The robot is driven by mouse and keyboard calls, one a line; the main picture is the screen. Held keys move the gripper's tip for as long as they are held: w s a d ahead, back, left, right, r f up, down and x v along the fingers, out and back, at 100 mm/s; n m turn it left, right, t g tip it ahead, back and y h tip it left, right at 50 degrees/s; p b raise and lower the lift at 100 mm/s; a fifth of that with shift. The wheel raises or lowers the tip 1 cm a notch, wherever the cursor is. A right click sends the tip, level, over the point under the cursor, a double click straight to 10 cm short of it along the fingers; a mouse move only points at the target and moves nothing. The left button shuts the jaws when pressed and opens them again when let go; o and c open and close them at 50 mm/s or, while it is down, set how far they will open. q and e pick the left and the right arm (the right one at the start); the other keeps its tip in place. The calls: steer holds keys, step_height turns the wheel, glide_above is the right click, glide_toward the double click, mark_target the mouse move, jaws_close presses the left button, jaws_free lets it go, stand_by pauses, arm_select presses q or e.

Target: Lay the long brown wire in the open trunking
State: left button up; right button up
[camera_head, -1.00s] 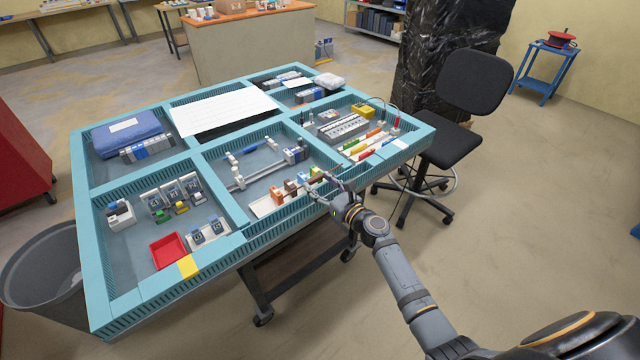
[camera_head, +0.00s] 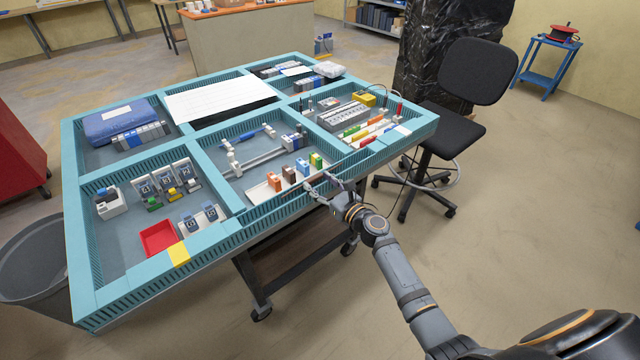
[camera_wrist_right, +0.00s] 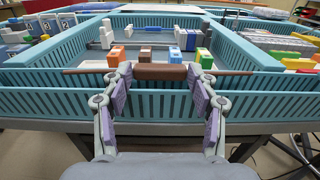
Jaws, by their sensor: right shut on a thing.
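The brown wire (camera_wrist_right: 160,72) lies level across the right wrist view, with a thicker brown middle part and thin ends reaching out on both sides. My right gripper (camera_wrist_right: 160,78) is shut on that middle part; its two fingers hold it at separate places. The open trunking (camera_wrist_right: 250,104) is the teal slotted channel along the table's front edge, and it also shows in the head view (camera_head: 268,218). The wire is at the channel, near the top of its walls; I cannot tell how deep it sits. In the head view my right gripper (camera_head: 322,187) is over the front trunking. My left gripper is out of view.
Orange, brown, blue and green blocks (camera_head: 289,175) stand in a row just behind the front trunking. Teal trunking walls divide the table into compartments. A red tray (camera_head: 158,237) sits front left. A black chair (camera_head: 455,130) stands right of the table; floor in front is free.

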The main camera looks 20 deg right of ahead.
stand_by(0.3)
steer(key=o, duration=1.1)
step_height(320, 180, up, 9)
steer(key=p, duration=0.8)
steer(key=shift+p, duration=0.35)
steer(key=shift+f, duration=0.1)
